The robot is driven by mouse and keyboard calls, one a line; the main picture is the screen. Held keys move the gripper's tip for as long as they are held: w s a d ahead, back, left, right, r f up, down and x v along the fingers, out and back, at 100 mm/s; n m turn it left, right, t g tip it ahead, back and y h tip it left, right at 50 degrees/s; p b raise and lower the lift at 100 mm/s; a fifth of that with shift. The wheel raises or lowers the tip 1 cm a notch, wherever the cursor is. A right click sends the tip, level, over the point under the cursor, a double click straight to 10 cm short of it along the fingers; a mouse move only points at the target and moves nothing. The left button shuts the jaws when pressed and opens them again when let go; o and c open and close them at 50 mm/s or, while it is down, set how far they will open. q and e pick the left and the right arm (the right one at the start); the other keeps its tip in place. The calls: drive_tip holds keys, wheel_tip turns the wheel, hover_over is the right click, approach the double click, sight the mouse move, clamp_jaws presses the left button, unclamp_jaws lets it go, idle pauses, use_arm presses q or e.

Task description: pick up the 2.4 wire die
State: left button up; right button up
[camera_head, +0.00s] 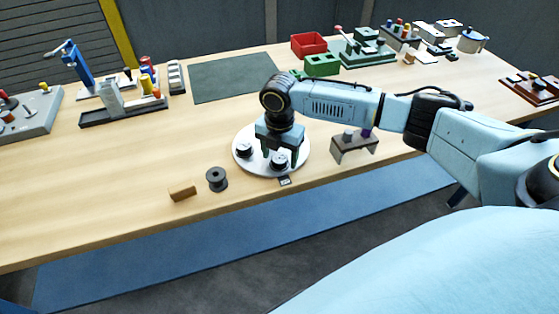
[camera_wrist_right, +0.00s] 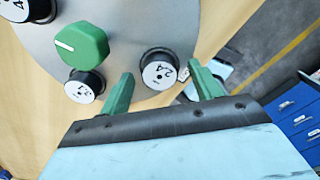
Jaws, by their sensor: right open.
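The 2.4 wire die (camera_wrist_right: 159,74) is a short black cylinder with a white top marked 2.4. It stands on a round light-grey plate (camera_head: 300,165) on the wooden table. My right gripper (camera_head: 279,155) is open above the plate, pointing down. In the right wrist view its two green fingertips (camera_wrist_right: 160,80) appear on either side of the 2.4 die, with gaps between; how far down they reach I cannot tell. In the head view a black die (camera_head: 279,164) shows between the fingers. My left gripper is not in view.
Other dies (camera_wrist_right: 84,88) stand on the plate around a green knob (camera_wrist_right: 81,46). A grey spool (camera_head: 216,179) and a small tan block (camera_head: 182,193) are left of the plate. A dark green mat (camera_head: 233,78) lies behind.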

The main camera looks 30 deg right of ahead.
drive_tip(key=shift+f, duration=0.3)
drive_tip(key=c, duration=1.2)
